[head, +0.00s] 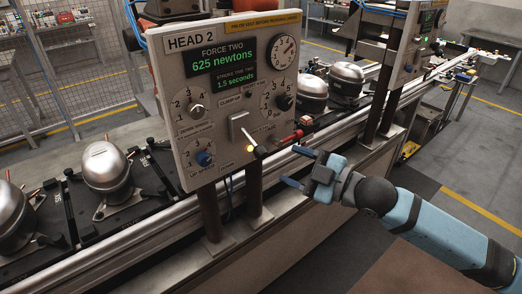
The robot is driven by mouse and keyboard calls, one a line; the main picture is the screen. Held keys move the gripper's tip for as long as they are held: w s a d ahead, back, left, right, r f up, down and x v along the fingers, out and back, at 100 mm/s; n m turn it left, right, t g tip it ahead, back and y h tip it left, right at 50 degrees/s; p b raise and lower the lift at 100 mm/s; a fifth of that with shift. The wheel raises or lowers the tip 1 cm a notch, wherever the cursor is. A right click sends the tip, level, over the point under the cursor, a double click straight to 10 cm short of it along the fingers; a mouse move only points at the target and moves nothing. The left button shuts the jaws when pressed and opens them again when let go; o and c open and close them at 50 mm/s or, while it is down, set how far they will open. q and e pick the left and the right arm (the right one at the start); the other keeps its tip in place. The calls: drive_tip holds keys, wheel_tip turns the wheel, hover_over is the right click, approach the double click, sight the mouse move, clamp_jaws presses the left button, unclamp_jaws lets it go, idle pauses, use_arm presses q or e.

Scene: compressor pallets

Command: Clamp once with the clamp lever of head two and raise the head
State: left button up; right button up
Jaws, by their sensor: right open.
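The grey control panel (215,62) marked HEAD 2 stands upright left of centre in the head view. The lever's label is too small to read. My right gripper (297,166) is open and empty, to the right of the knob and apart from it. My left gripper is out of view.
Silver compressors (107,167) sit on black pallets along the conveyor at left, with others (347,80) behind the panel. The conveyor's metal rail (115,234) runs diagonally below the panel. Dials fill the panel's face. A second panel (427,40) stands at back right.

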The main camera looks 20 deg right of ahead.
sight(260, 153)
drive_tip(key=p+x, duration=0.1)
drive_tip(key=x, duration=0.6)
drive_tip(key=shift+w+a, duration=0.25)
drive_tip(key=shift+w, duration=0.05)
drive_tip(key=shift+w+a, duration=0.35)
drive_tip(key=shift+w, duration=0.05)
clamp_jaws()
